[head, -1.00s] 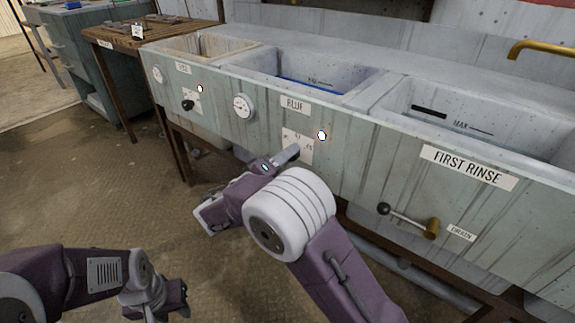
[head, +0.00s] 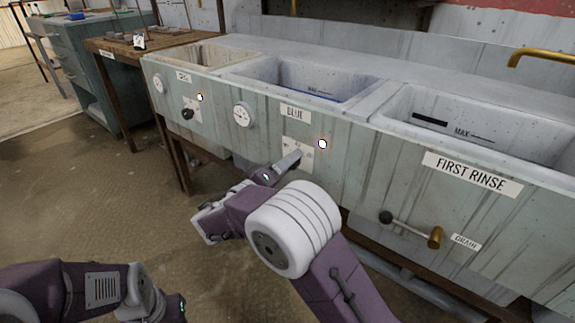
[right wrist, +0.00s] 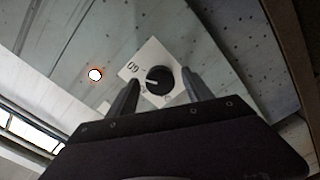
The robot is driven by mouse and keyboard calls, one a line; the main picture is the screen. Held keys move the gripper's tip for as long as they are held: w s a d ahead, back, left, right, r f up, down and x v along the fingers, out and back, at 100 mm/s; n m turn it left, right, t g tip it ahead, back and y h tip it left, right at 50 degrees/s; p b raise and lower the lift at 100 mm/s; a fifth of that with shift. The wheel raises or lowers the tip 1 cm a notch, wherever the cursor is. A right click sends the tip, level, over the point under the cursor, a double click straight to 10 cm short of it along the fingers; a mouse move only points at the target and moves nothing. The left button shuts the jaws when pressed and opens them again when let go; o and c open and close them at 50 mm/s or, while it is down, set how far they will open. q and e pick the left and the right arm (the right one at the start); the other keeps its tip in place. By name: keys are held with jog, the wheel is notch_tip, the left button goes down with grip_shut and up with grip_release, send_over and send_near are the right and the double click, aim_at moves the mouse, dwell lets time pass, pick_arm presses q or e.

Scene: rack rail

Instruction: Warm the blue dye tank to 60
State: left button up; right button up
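The blue dye tank (head: 300,82) is the middle basin, with blue dye low inside and a "BLUE" label (head: 295,113) on its front. Below the label is a white dial plate (head: 291,142), mostly behind my right gripper (head: 290,162). In the right wrist view, a black knob (right wrist: 160,80) with a pale pointer line sits on the white plate (right wrist: 152,55) marked 60. The pointer is not at the 60 mark. My right gripper (right wrist: 160,92) is open, its fingers on either side of the knob; contact is unclear. My left gripper (head: 178,305) is at the bottom edge, its fingers not clear.
A round gauge (head: 242,115) is left of the label; its reading is too small. A lit lamp (head: 322,144) is right of the plate. Another knob (head: 187,114) serves the left basin. The first rinse basin (head: 480,128) has a drain lever (head: 410,226). Floor at left is clear.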

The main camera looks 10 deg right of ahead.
jog(key=shift+a, duration=0.1)
jog(key=p+v, duration=0.4)
jog(key=v, duration=0.5)
